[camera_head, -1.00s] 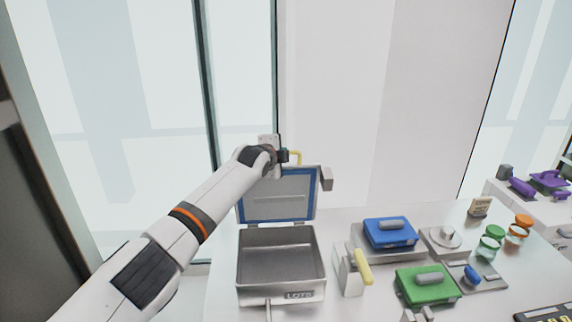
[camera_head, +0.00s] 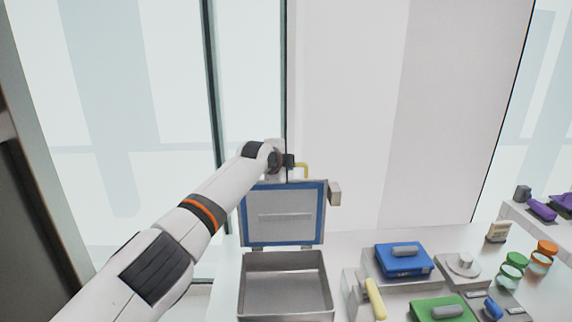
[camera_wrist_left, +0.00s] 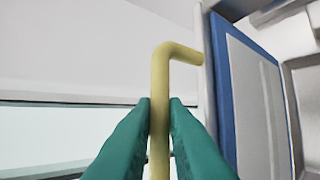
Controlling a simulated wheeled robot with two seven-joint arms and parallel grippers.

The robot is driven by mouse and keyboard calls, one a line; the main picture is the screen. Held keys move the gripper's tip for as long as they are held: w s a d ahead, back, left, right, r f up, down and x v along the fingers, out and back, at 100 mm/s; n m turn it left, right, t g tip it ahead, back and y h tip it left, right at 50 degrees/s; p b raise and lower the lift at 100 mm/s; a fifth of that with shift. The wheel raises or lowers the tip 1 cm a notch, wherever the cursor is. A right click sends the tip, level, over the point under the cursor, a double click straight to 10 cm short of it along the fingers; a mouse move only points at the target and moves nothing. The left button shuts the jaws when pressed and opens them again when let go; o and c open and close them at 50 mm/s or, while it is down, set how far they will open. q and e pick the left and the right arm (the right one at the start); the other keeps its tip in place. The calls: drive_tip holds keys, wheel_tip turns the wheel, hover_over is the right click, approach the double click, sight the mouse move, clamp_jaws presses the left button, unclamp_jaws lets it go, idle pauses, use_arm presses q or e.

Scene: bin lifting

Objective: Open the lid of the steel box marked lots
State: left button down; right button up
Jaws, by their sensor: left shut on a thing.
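The steel box (camera_head: 243,298) stands on the white table, its interior empty; its LOTS label is out of the picture now. Its lid (camera_head: 283,235) stands upright at the back, with a grey inner face and a blue seal. The lid also shows in the left wrist view (camera_wrist_left: 250,100). A yellow bent handle (camera_head: 304,166) is at the lid's top edge. My left gripper (camera_head: 288,161) is at that handle. In the left wrist view the green fingers of my left gripper (camera_wrist_left: 159,105) are shut on the yellow handle (camera_wrist_left: 180,52). My right gripper is not in view.
Right of the box are a holder with a yellow handle (camera_head: 375,298), a blue case (camera_head: 402,262), a green case (camera_head: 440,310) and a round-knobbed steel piece (camera_head: 464,264). Green and orange jars (camera_head: 541,258) stand farther right. A glass wall is behind.

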use_arm(q)
drive_tip(key=c, duration=1.7)
unclamp_jaws()
wheel_tip(320, 180, down, 3)
drive_tip(key=shift+s+r+g, duration=0.1)
drive_tip(key=shift+r+g, duration=0.1)
drive_tip(key=shift+g, duration=0.1)
drive_tip(key=shift+o, duration=1.2)
drive_tip(key=shift+w+f, duration=0.1)
drive_tip(key=shift+w, duration=0.1)
drive_tip(key=shift+s+a+r, duration=0.1)
drive_tip(key=shift+s+r, duration=0.05)
drive_tip(key=shift+r, duration=0.05)
drive_tip(key=b+v, duration=0.4)
drive_tip(key=v, duration=0.8)
drive_tip(key=shift+r+b, duration=0.4)
drive_tip(key=shift+f, duration=0.1)
